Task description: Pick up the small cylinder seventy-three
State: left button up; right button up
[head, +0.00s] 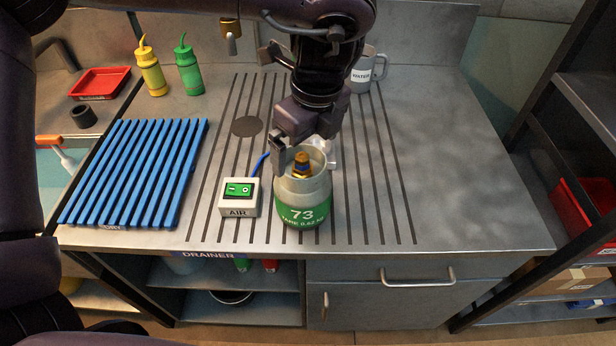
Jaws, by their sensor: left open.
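The small cylinder seventy-three (302,208) stands upright on the grooved steel counter. It is grey-green with a green band marked 73 and a brass valve (302,166) inside its top collar. My left gripper (305,155) hangs from above over the cylinder's top. Its jaws are open, with one dark finger at the left of the collar and the other side partly hidden behind the valve. I cannot tell whether the fingers touch the collar. My right gripper does not show.
A white AIR box (239,200) with a green switch and blue hose stands just left of the cylinder. A blue slatted rack (135,172) lies further left. A WATER mug (363,75) and yellow (150,70) and green (188,68) bottles stand behind. The counter's right is clear.

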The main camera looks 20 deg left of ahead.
aim_at(303, 158)
pick_arm(q)
jog(key=f, duration=0.4)
jog(key=shift+s+a, duration=0.2)
jog(key=shift+a, duration=0.2)
jog(key=shift+w+a+f, duration=0.1)
jog(key=shift+w+f, duration=0.05)
jog(key=shift+f, duration=0.5)
jog(key=shift+w+a+f, duration=0.1)
jog(key=shift+f, duration=0.5)
jog(key=shift+w+f, duration=0.1)
jog(key=shift+f, duration=0.15)
jog(key=c, duration=1.4)
jog(key=shift+c, duration=0.9)
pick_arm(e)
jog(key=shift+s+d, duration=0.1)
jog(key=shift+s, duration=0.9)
pick_arm(q)
jog(key=shift+r, duration=0.1)
